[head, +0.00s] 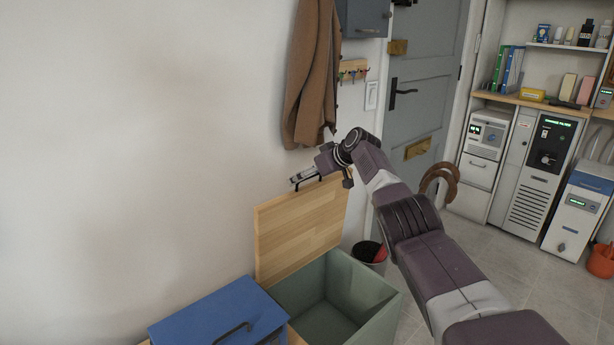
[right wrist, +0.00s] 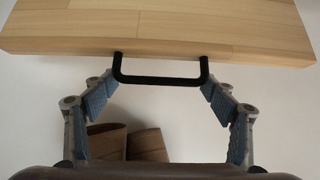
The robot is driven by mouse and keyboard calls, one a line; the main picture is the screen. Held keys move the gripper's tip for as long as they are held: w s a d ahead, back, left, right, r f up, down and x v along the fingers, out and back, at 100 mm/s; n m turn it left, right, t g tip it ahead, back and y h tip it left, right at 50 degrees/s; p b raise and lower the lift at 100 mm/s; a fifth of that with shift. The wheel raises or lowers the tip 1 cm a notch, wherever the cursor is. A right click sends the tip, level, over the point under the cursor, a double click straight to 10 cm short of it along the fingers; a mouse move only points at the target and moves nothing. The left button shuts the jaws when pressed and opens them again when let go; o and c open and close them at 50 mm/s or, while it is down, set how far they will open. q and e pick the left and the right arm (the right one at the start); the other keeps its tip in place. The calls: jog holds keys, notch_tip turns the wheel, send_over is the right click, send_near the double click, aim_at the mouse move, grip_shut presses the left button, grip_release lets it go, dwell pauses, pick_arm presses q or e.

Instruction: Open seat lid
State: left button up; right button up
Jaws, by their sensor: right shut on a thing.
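The wooden seat lid (head: 298,232) stands raised, nearly upright, near the wall at the back of the open green box (head: 375,287). The box's inside shows, and I see nothing lying in it. My right gripper (head: 305,178) is at the lid's top edge. In the right wrist view, the lid (right wrist: 160,28) fills the top, and its black handle (right wrist: 160,79) lies between my right fingertips (right wrist: 160,90). The fingers are shut on the handle, touching it near its two ends. My left gripper is not in view.
A blue lid with a dark handle (head: 215,312) sits left of the box. A brown coat (head: 308,75) hangs above the raised lid. A bin (head: 369,256) stands behind the box, near the grey door (head: 418,110).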

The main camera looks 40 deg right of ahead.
jog(key=shift+w+a, duration=0.1)
jog(key=shift+w, duration=0.25)
jog(key=shift+f, duration=0.1)
jog(key=o, duration=1.7)
jog(key=shift+w, duration=0.1)
jog(key=shift+s+d+r, duration=0.25)
jog(key=shift+s+r, duration=0.15)
jog(key=shift+s, duration=0.1)
jog(key=shift+v, duration=0.9)
jog(key=v, duration=0.9)
jog(key=shift+a+r, duration=0.1)
jog(key=shift+a, duration=0.15)
